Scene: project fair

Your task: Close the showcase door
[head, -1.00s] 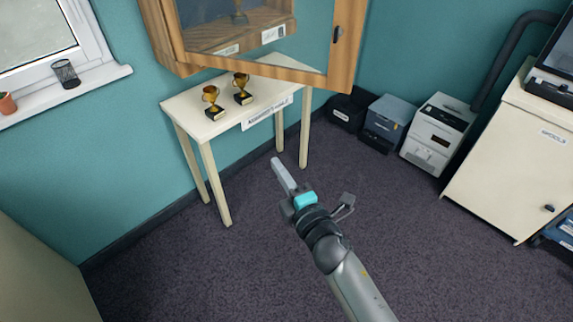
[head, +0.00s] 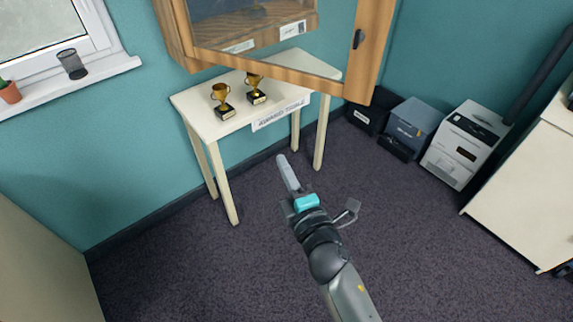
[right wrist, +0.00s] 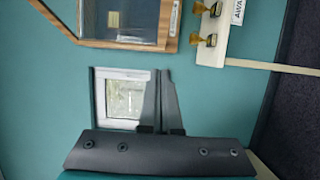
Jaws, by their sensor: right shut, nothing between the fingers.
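The showcase (head: 177,38) is a wooden wall cabinet at the top of the head view, cut off by the frame. Its glass door (head: 370,52) has a wooden frame and a black handle (head: 359,40). The door stands out from the cabinet, partly open. The showcase door also shows at the top left of the right wrist view (right wrist: 115,43). My right gripper (head: 283,160) is shut and empty, over the floor in front of the table, below and apart from the door. Its closed fingers also show in the right wrist view (right wrist: 160,75). My left gripper is out of view.
A narrow white award table (head: 205,118) with two gold trophies (head: 222,101) (head: 256,92) stands below the showcase. A printer (head: 466,143) and dark boxes line the wall at right, beside a white cabinet (head: 520,185). The carpet in front is clear.

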